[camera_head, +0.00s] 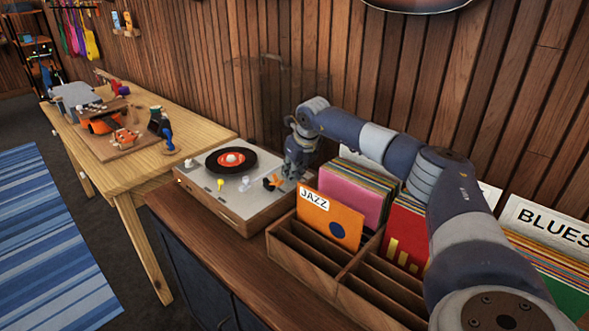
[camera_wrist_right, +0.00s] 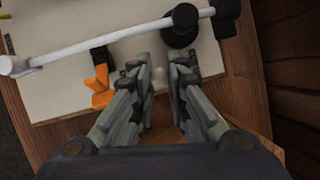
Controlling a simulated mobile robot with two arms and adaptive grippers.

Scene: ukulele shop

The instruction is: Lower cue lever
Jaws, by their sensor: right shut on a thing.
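The turntable (camera_head: 230,192) sits on the wooden cabinet, with a black record (camera_head: 213,158) with an orange label on its platter. Its white tonearm (camera_wrist_right: 100,45) runs across the upper wrist view to a black pivot (camera_wrist_right: 181,30). An orange piece (camera_wrist_right: 101,86) lies left of the fingers; it also shows in the head view (camera_head: 272,182). My right gripper (camera_wrist_right: 161,70) points down at the turntable's right end, below the tonearm in the wrist view. It is shut on a small part, apparently the cue lever, mostly hidden between the fingertips. My left gripper is out of view.
A wooden record crate (camera_head: 304,262) with dividers and sleeves, one marked JAZZ (camera_head: 328,215), stands close right of the turntable. The plank wall (camera_head: 265,75) rises behind. A wooden table (camera_head: 125,160) with tools stands to the left. The cabinet's front strip (camera_head: 215,240) is clear.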

